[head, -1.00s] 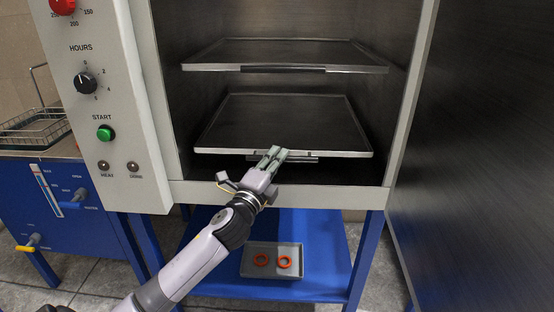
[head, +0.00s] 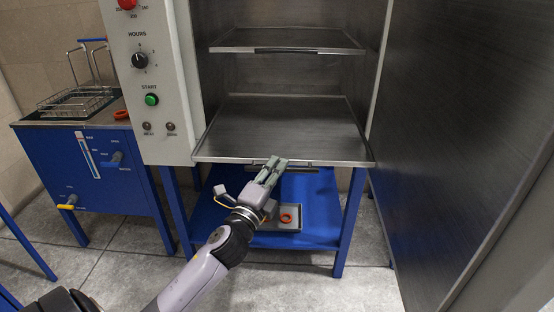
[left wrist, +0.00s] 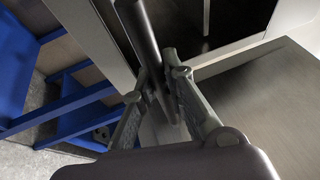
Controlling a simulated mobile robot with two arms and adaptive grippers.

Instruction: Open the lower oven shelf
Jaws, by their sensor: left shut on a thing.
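The lower oven shelf (head: 285,128) is a flat metal tray that sticks out past the oven's front edge. Its dark handle bar (head: 303,169) runs under the front rim. My left gripper (head: 273,166) is shut on this handle near its middle. In the left wrist view the dark handle (left wrist: 148,45) passes between the two fingers (left wrist: 170,105), with the shelf surface (left wrist: 270,95) at the right. My right gripper is in neither view.
The upper shelf (head: 290,40) sits inside the oven. The open oven door (head: 465,130) stands on the right. A small tray with orange rings (head: 287,216) lies on the blue lower stand (head: 222,222). A blue unit with a wire basket (head: 80,103) stands at left.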

